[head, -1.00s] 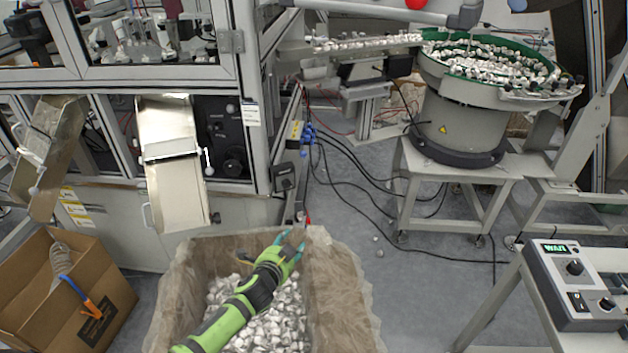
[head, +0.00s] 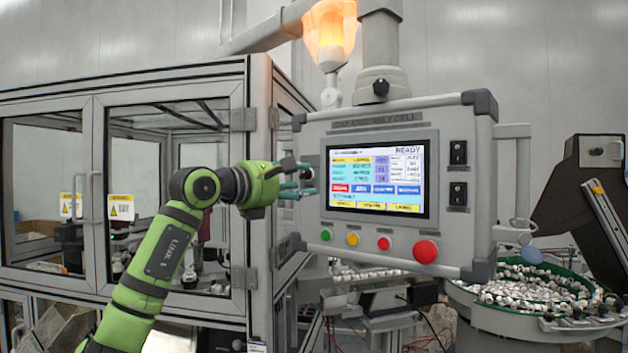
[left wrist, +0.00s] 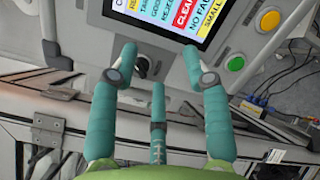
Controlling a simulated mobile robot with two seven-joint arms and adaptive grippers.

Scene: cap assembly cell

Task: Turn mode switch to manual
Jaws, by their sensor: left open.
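The control panel (head: 475,225) hangs in the middle of the head view, with a lit screen (head: 375,180) reading READY. My left gripper (head: 305,178) is open and empty at the panel's left side, beside the screen. In the left wrist view, a small dark and silver knob (left wrist: 143,66) sits on the panel by the screen, between the fingertips of my left gripper (left wrist: 160,55). I cannot tell if they touch it, and its label and setting are not readable. In the head view the gripper hides that spot. My right gripper is not in view.
Two black switches (head: 458,153) are at the panel's right. Below the screen are a green button (head: 326,235), a yellow button (head: 352,239) and red buttons (head: 425,251). A glass-walled cabinet (head: 120,95) stands left; a green parts bowl (head: 530,290) stands right.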

